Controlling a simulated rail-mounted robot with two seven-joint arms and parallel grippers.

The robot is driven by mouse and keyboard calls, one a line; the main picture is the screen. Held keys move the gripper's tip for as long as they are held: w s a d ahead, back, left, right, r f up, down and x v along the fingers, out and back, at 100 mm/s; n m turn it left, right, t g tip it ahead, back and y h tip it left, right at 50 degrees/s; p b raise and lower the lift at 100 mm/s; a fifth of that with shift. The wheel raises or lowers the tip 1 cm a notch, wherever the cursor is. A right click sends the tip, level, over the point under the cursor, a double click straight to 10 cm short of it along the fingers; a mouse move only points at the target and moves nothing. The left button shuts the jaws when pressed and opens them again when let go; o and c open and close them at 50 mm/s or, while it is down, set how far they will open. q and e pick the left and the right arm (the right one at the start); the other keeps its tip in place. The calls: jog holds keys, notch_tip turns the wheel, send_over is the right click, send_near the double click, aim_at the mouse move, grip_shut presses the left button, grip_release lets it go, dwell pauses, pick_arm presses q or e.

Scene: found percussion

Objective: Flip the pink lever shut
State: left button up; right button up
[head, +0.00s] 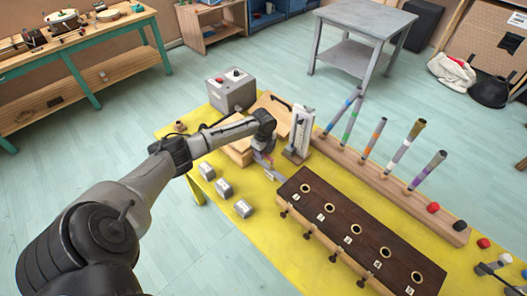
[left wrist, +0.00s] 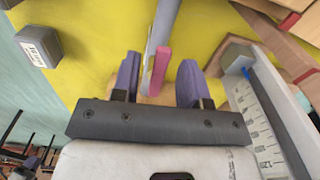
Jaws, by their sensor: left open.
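The pink lever (left wrist: 160,66) shows in the left wrist view as a narrow pink bar beside a long pale grey strip (left wrist: 163,22), above the yellow tabletop. My left gripper (left wrist: 158,80) is open. Its two purple fingers stand on either side of the pink lever, with a gap visible on both sides. In the head view my left gripper (head: 265,167) is low over the table, just left of an upright white scale (head: 300,132). There the lever is too small and covered to make out clearly.
The scale stands close beside my left gripper. A grey box (head: 231,88) and wooden blocks lie behind it. Small grey weights (head: 223,188) sit to the left. A dark board with holes (head: 358,232) and a rack of coloured tubes (head: 395,182) fill the right side of the yellow table.

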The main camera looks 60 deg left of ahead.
pick_arm(q)
grip_shut()
jog(key=shift+s+r+n+p, duration=0.2)
jog(key=shift+n+p, duration=0.1)
jog(key=shift+p, duration=0.45)
jog(key=d+n+p, duration=0.1)
jog(key=n+p, duration=0.4)
jog(key=s+d+n+p, duration=0.1)
jog(key=d+n+p, duration=0.1)
jog(key=n+p, duration=0.4)
jog(key=s+d+n+p, duration=0.1)
jog(key=d+n+p, duration=0.1)
jog(key=n+p, duration=0.3)
jog(key=shift+s+d+f+n+p, duration=0.1)
jog(key=shift+s+d+n+p, duration=0.15)
jog(key=shift+p, duration=0.2)
jog(key=shift+n, duration=0.25)
